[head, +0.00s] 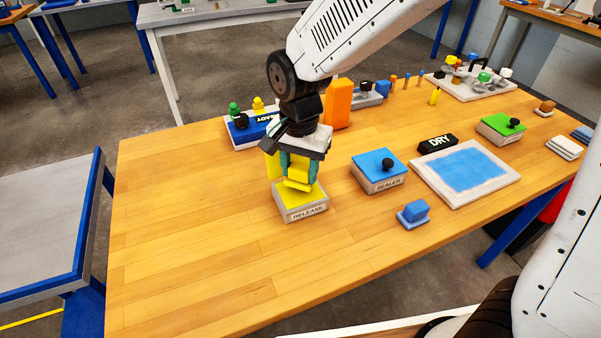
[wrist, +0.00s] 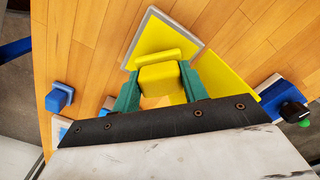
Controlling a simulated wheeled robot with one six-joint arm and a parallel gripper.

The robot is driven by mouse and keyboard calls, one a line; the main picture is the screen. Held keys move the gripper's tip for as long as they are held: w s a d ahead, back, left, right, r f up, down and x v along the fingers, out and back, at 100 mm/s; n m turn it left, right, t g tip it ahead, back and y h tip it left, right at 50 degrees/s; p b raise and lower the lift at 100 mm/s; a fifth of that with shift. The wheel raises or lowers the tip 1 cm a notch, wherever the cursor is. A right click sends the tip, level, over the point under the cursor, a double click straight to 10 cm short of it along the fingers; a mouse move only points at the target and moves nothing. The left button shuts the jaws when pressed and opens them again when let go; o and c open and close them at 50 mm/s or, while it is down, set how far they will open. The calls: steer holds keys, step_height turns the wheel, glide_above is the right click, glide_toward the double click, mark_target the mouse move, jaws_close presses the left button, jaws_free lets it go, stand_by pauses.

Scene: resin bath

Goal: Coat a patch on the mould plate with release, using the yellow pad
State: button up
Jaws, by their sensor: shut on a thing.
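My gripper (head: 297,172) points down with its green fingers shut on the yellow pad (head: 298,181). The wrist view also shows the yellow pad (wrist: 160,77) between the fingers. The pad is over the box labelled RELEASE (head: 303,212), whose yellow top surface shows in the wrist view (wrist: 155,35). I cannot tell whether the pad touches that surface. Another yellow panel (head: 271,165) is behind and left of the fingers, partly hidden. The mould plate (head: 428,172) lies flat at the right, white-rimmed with a blue patch (head: 468,170) and a black DRY block (head: 437,143) at its back edge.
A blue-lidded SEALER box (head: 379,165) stands between the RELEASE box and the plate. A small blue pad (head: 415,210) sits in front of it. A green-lidded box (head: 502,126) is behind the plate, and an orange block (head: 338,104) behind my gripper. The table's left front is clear.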

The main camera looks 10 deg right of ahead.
mark_target(300, 167)
steer(key=shift+r, duration=2.35)
